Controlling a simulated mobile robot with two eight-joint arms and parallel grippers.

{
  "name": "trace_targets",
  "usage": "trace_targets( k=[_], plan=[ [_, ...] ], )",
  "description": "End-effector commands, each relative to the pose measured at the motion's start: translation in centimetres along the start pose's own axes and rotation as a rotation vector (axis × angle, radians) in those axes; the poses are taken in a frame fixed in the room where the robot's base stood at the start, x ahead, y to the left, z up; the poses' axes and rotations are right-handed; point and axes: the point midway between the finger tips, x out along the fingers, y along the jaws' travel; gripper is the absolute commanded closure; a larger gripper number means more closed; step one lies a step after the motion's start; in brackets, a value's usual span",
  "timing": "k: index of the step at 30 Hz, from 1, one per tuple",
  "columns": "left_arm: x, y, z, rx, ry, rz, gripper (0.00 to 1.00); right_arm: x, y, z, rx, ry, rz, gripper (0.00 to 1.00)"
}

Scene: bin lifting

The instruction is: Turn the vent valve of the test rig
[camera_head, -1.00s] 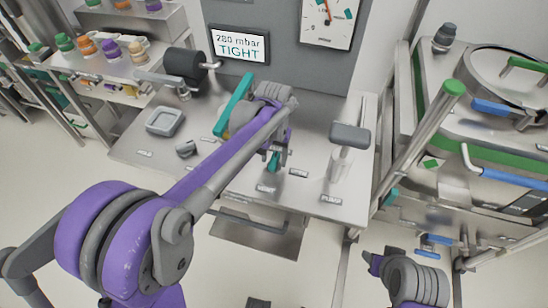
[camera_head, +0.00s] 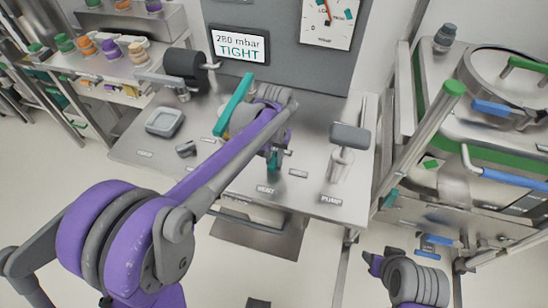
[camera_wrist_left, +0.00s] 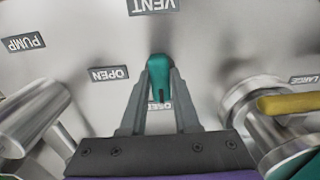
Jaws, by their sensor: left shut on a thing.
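The vent valve's small teal handle (camera_wrist_left: 160,76) is between the fingertips of my left gripper (camera_wrist_left: 160,90), which is shut on it. In the wrist view the VENT label (camera_wrist_left: 152,6) is upside down beyond the handle. The OPEN label (camera_wrist_left: 109,74) is to the left, and a partly hidden label ending in "OSED" (camera_wrist_left: 160,106) is between the fingers. In the head view the handle (camera_head: 273,161) shows below my left wrist, which hides much of the valve. The display (camera_head: 238,46) reads 280 mbar TIGHT.
The pump handle (camera_head: 350,136) stands right of my left gripper. A yellow handle (camera_wrist_left: 290,103) on a metal fitting is close by on the right in the wrist view. A long teal bar (camera_head: 234,104) stands left of my wrist. A grey tray (camera_head: 165,121) lies on the bench.

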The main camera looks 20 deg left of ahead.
Motion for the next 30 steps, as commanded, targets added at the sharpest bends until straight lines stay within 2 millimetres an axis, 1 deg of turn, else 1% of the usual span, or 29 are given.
trace_targets(
  k=[5, 11, 30],
  plan=[
    [0.00, 0.00, 0.00, 0.046, 0.000, 0.000, 1.00, 0.06, 0.00, 0.06, 0.000, 0.000, 0.000, 0.50],
    [0.01, 0.00, 0.00, 0.168, 0.000, 0.000, 1.00, 0.20, 0.00, 0.17, 0.000, -0.001, 0.000, 0.50],
    [-0.01, -0.01, -0.01, 0.766, 0.000, 0.000, 1.00, 0.70, 0.00, 0.58, 0.000, -0.004, 0.000, 0.50]
  ],
)
